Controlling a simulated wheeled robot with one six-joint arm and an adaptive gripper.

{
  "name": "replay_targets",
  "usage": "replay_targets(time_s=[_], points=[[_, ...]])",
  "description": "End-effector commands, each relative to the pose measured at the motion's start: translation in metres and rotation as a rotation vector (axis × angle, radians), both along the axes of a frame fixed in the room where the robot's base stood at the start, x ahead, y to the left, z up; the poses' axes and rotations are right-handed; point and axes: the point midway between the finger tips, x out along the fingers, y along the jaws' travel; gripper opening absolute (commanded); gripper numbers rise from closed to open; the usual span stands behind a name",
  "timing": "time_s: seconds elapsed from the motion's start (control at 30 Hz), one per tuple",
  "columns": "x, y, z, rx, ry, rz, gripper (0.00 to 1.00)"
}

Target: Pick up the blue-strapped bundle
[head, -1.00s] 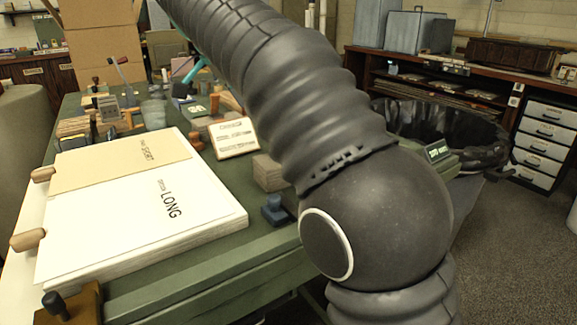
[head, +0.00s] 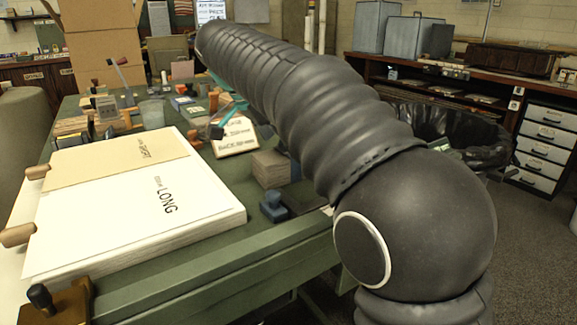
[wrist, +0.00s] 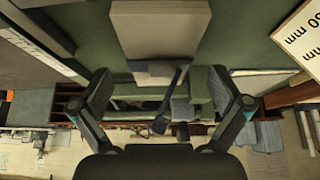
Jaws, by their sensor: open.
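A grey-brown layered stack (head: 270,169) stands on the green table (head: 200,262), right of the large white sheets. My gripper (head: 229,116) is partly hidden behind my arm in the head view, with teal parts showing near a lettered card. In the wrist view my gripper (wrist: 160,76) is open, with nothing held between its fingers. A pale tan block or stack (wrist: 160,32) lies beyond the fingertips at the top of that view.
White sheets marked LONG (head: 150,215) cover the table's left side. Wooden pieces and a grey cup (head: 152,113) crowd the back. A black-lined bin (head: 440,125) is at right.

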Motion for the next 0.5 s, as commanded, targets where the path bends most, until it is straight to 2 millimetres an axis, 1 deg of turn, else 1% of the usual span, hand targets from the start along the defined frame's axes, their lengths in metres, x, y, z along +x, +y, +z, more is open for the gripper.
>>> replay_targets(time_s=[0.03, 0.17, 0.43, 0.47, 0.5], points=[[0.002, -0.003, -0.008, -0.001, 0.001, -0.001, 1.0], [0.006, -0.008, -0.018, 0.0, 0.001, 0.0, 1.0], [0.007, -0.009, -0.02, 0.0, -0.001, 0.0, 1.0], [0.007, -0.009, -0.02, 0.0, -0.001, 0.0, 0.97], [0.006, -0.009, -0.02, 0.0, -0.001, 0.0, 0.88]])
